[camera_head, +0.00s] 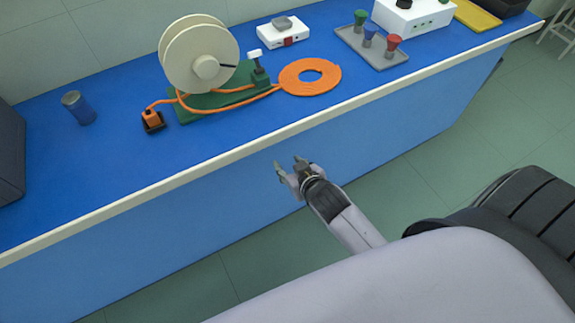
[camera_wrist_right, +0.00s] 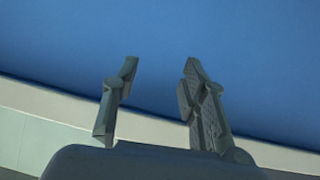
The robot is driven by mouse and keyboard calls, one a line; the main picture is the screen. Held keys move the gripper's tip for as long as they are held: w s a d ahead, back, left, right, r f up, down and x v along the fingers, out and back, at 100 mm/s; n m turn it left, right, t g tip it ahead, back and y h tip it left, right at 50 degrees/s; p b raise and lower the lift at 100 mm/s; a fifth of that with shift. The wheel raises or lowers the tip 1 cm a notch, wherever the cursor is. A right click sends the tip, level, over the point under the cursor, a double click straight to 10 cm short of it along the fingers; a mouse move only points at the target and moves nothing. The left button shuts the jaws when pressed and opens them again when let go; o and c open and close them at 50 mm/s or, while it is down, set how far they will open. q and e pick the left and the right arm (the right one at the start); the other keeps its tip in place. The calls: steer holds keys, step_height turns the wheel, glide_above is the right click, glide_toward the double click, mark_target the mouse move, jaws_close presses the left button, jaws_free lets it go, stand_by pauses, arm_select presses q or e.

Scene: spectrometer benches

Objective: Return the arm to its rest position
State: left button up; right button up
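My right gripper (camera_head: 288,169) is in front of the blue bench (camera_head: 235,175), beside its front panel and below the level of its top. Its two fingers are apart and nothing is between them. In the right wrist view the open fingers (camera_wrist_right: 160,85) stand apart against a plain blue surface. My right arm reaches up to it from the lower part of the head view. My left gripper does not show in either view.
The bench's pale front edge (camera_head: 165,175) lies close to the gripper. Green floor (camera_head: 440,160) is clear at the right.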

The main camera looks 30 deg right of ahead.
stand_by(0.5)
steer(key=s+f+g, duration=0.2)
steer(key=s+f, duration=0.3)
steer(key=f, duration=0.4)
steer(key=s+f+n+g, duration=0.1)
steer(key=s+f+g, duration=0.1)
steer(key=s+f, duration=0.5)
steer(key=s+f+g, duration=0.2)
steer(key=s+f, duration=0.1)
steer(key=f, duration=0.8)
steer(key=s+f+g, duration=0.1)
steer(key=s+f, duration=0.3)
steer(key=s, duration=0.3)
steer(key=s+d+f+g, duration=0.1)
steer(key=s+f, duration=0.3)
steer(key=s, duration=0.4)
steer(key=s+d+f+g, duration=0.1)
steer(key=s+f, duration=0.3)
steer(key=s, duration=0.4)
steer(key=shift+f+n+g, duration=0.2)
steer(key=shift+n+g, duration=0.2)
steer(key=shift+g, duration=0.2)
steer(key=shift+o, duration=0.4)
